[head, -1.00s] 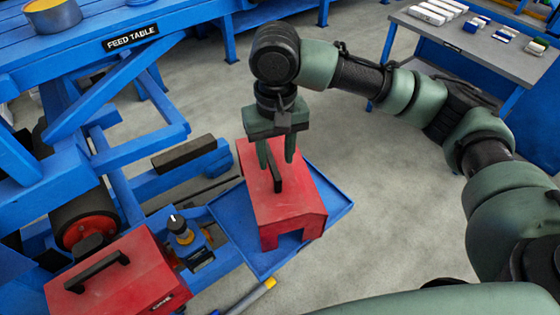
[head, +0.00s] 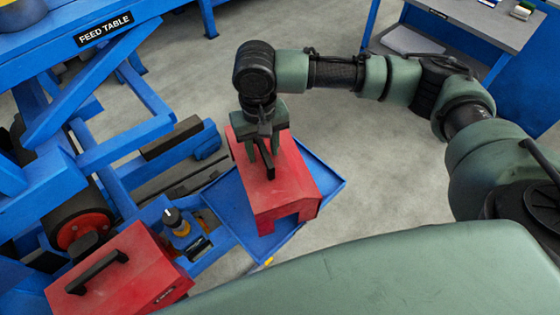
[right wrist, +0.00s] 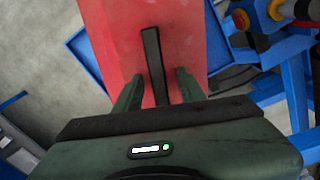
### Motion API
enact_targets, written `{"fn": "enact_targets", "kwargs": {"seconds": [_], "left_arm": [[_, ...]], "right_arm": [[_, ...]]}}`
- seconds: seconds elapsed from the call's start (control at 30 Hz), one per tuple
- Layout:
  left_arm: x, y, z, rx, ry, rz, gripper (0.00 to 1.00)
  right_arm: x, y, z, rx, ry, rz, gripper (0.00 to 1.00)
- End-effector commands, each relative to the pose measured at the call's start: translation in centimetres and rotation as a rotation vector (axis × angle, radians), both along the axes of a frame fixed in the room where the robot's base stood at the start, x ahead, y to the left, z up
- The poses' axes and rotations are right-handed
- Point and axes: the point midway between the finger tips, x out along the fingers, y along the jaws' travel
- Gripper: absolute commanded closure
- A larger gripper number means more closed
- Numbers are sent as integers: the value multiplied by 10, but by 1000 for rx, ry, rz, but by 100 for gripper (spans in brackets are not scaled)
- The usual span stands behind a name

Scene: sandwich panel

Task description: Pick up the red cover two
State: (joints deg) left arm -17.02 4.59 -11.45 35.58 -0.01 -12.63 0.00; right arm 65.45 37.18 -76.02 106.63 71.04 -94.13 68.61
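A red cover (head: 285,187) with a black bar handle (head: 266,162) sits on a blue tray (head: 328,186) in the head view. My right gripper (head: 263,150) is over its top, with fingers pointing down. In the right wrist view, the red cover (right wrist: 185,30) fills the upper middle. The handle (right wrist: 153,60) stands between the two spread fingers of my right gripper (right wrist: 158,85), with a gap on each side. A second red cover (head: 120,275) with a black handle is at the lower left. I cannot read which cover is number two. My left gripper is out of view.
The blue feed table (head: 85,45) and its frame stand at the left. A black-knobbed control post (head: 178,222) stands between the two covers. A grey-topped bench (head: 470,25) is at the upper right. Open concrete floor lies behind and right of the tray.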

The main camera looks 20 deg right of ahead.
Motion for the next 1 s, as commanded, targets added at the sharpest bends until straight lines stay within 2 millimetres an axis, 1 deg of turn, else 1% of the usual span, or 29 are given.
{"fn": "enact_targets", "kwargs": {"seconds": [0.03,0.07,0.13,0.17,0.2,0.3,0.53,1.0], "left_arm": [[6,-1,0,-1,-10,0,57],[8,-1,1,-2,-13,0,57],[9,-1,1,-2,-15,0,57],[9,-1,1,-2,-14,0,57],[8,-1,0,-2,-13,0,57],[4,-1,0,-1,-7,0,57],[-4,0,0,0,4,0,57],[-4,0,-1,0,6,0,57]], "right_arm": [[0,0,0,0,0,0,60],[0,0,0,0,0,0,60],[0,0,0,0,0,0,60],[0,0,0,0,0,0,63],[0,0,0,0,0,0,74],[0,0,0,0,0,0,100],[0,0,0,0,-1,0,100],[0,0,1,0,-1,0,100]]}}
